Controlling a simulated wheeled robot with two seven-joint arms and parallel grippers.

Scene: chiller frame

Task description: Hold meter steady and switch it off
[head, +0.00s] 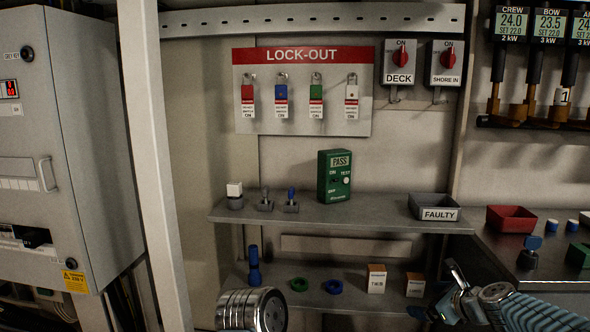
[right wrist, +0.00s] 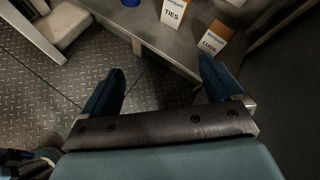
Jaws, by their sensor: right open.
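The meter (head: 334,176) is a green box with a PASS display, ON and OFF marks and a round white TEST button. It stands upright on the upper shelf, with nothing touching it but the shelf. My right gripper (head: 434,290) is at the lower right, below and to the right of the meter. Its fingers are spread and empty in the right wrist view (right wrist: 160,82), which does not show the meter. At the bottom of the head view only a round metal link of my left arm shows; my left gripper is out of sight.
The upper shelf (head: 380,217) also holds small switches (head: 265,203) left of the meter and a FAULTY tray (head: 434,207) to its right. The lower shelf holds rings, a TIES box (right wrist: 174,12) and a LUGS box (right wrist: 212,42). A lock-out board (head: 345,120) hangs above.

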